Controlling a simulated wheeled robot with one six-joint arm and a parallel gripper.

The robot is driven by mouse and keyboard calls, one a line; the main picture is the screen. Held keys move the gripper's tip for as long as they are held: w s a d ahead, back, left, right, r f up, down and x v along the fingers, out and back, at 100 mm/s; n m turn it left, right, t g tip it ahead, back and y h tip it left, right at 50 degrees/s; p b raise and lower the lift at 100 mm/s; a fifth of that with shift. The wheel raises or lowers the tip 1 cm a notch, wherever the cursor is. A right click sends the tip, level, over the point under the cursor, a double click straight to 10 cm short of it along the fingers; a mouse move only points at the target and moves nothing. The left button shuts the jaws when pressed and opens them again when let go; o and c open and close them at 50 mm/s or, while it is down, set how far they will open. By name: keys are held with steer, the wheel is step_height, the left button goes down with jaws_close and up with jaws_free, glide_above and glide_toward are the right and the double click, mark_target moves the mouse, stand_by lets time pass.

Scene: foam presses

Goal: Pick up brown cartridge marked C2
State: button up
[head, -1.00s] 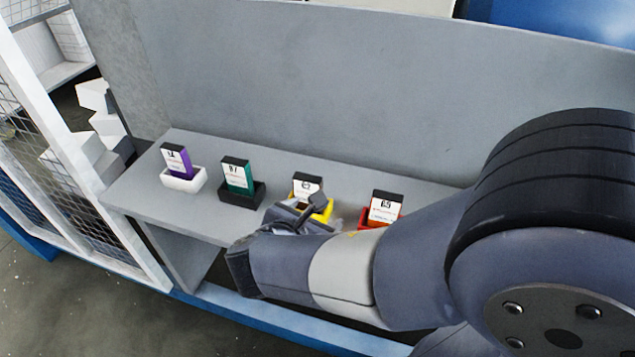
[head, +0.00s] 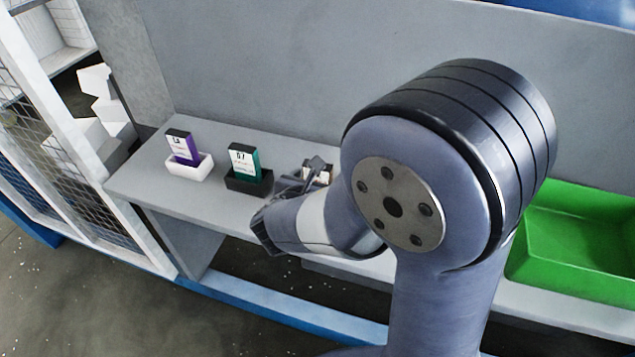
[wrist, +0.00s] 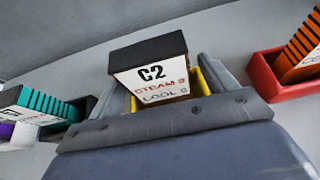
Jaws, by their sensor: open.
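The cartridge marked C2 (wrist: 150,68) has a black top and a white label reading C2, STEAM and COOL. It stands in a yellow holder (wrist: 201,82), and its brown side is not clear to see. My gripper (wrist: 157,82) is open, with one finger on each side of the cartridge; I cannot tell whether they touch it. In the head view my gripper (head: 300,180) partly hides the cartridge (head: 319,167).
On the grey shelf (head: 205,205), a purple cartridge (head: 186,148) stands in a white holder and a teal one (head: 247,163) in a black holder. An orange cartridge (wrist: 303,55) in a red holder (wrist: 262,75) is close on the right. A green bin (head: 575,255) is at right.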

steer(key=shift+x, duration=1.15)
steer(key=shift+c, duration=0.6)
steer(key=c, duration=1)
